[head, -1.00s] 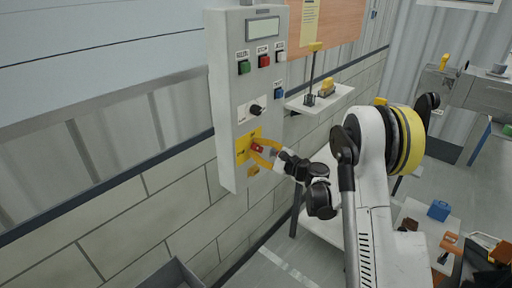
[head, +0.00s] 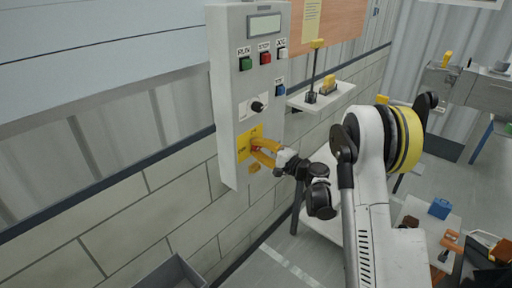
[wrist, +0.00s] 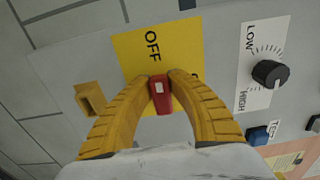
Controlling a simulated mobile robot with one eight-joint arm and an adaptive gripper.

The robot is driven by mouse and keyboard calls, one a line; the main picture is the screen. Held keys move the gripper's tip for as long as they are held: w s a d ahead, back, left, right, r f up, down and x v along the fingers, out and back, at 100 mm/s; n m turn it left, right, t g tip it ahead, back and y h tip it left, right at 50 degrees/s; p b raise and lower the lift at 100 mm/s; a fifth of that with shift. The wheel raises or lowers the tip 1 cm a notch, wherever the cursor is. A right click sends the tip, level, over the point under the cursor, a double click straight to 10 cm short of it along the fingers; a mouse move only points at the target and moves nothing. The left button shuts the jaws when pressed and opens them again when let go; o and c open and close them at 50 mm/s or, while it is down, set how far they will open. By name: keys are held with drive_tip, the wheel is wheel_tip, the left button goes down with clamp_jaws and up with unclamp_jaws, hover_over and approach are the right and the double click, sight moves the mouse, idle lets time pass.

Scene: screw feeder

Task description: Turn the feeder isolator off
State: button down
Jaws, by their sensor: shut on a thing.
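The feeder isolator is a red handle (wrist: 161,102) with a small white mark, on a yellow plate (wrist: 130,52) low on the grey control panel (head: 228,110). In the wrist view the plate's OFF lettering shows above the handle, and the handle's length runs toward it. The other lettering is mostly hidden behind the right finger. My gripper (wrist: 160,78) has its two yellow fingertips shut on the handle, one on each side. In the head view my gripper (head: 258,151) reaches the plate from the right and partly covers the handle.
A black LOW-HIGH knob (wrist: 270,73) and a blue button (wrist: 257,135) are right of my fingers in the wrist view. A yellow block (wrist: 90,98) sticks out left of them. A small shelf (head: 322,97) juts out right of the panel.

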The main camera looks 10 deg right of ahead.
idle(0.5)
drive_tip(key=c, duration=1.2)
unclamp_jaws()
drive_tip(key=shift+c, duration=0.2)
drive_tip(key=v, duration=1.2)
